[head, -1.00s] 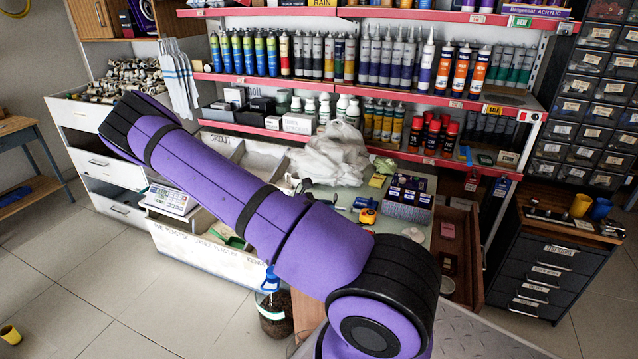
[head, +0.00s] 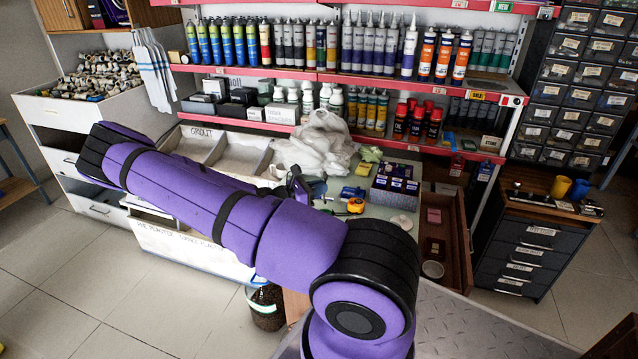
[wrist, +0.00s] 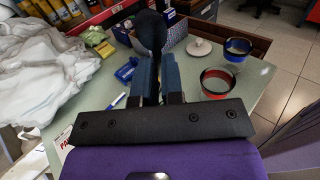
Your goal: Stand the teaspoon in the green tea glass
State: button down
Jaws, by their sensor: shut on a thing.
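My gripper (wrist: 157,82) has its two blue fingers closed together in the wrist view. Between them is a dark, rounded, spoon-like piece (wrist: 151,32) that sticks up beyond the fingertips; I take it for the teaspoon. In the head view my gripper (head: 298,187) shows small and dark above the bench, partly behind my arm, and the spoon is not clear there. Two round glass-like vessels stand on the bench right of the gripper in the wrist view, one with a red band (wrist: 217,84) and one with a blue band (wrist: 237,49). I cannot make out a green glass.
A white disc (wrist: 199,47) lies near the blue-banded vessel. An open wooden drawer (head: 459,240) is at the right. Stocked shelves rise behind.

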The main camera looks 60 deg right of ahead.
notch_tip(320, 180, down, 9)
dwell(1.1)
jog(key=shift+f, duration=0.15)
jog(key=c, duration=1.2)
grip_release()
jog(key=shift+o, duration=0.2)
jog(key=v, duration=1)
jog(key=shift+w+a, duration=0.2)
jog(key=shift+a, duration=0.15)
jog(key=shift+s, duration=0.15)
